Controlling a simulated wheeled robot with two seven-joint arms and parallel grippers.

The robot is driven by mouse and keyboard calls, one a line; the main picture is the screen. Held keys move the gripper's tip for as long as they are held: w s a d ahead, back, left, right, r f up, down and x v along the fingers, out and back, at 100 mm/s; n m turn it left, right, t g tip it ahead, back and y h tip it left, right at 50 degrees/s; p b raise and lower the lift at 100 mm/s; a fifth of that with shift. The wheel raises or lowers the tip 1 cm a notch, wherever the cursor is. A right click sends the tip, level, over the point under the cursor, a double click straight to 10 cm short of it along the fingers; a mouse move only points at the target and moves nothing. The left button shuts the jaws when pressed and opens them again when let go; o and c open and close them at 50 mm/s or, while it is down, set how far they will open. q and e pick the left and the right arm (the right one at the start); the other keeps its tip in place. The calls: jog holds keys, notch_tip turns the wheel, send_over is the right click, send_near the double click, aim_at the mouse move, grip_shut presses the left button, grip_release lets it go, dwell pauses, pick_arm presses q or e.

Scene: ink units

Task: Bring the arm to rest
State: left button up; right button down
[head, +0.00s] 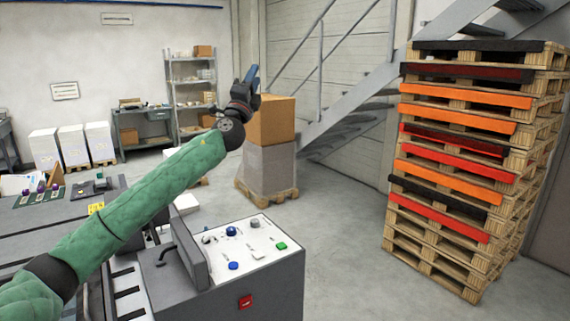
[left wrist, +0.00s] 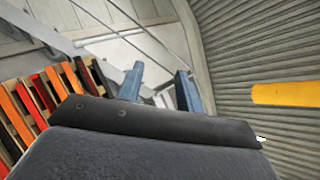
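My left arm in its green sleeve reaches up from the lower left of the head view. My left gripper (head: 252,76) is raised in the air in front of the cardboard box stack and points upward. In the left wrist view its two blue fingers (left wrist: 160,82) stand apart with nothing between them. Stairs and wall show behind the fingers. My right gripper is in neither view.
A grey machine (head: 275,290) with a white panel of knobs and buttons stands below the arm. A tall pallet stack (head: 465,170) is at the right. A cardboard box (head: 275,122) tops a grey stack on a pallet. The floor (head: 345,235) between is clear.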

pick_arm(q)
jog(key=s+a+f+n+g+y, duration=0.2)
jog(key=s+f+n+g+y, duration=0.35)
jog(key=f, duration=0.75)
jog(key=s+a+f+n+g+y, duration=0.25)
jog(key=s+f+n, duration=0.55)
jog(key=f, duration=0.5)
jog(key=s+a+f+n+g+y, duration=0.1)
jog(key=s+f+n+g+y, duration=0.25)
jog(key=s+f+n, duration=0.65)
jog(key=s+a+f+g+h, duration=0.1)
jog(key=s+f+g, duration=1)
jog(key=s+f, duration=3)
jog(key=shift+s+a+f+h, duration=0.25)
jog(key=shift+f+h, duration=0.5)
jog(key=shift+h, duration=0.2)
jog(key=shift+a, duration=0.15)
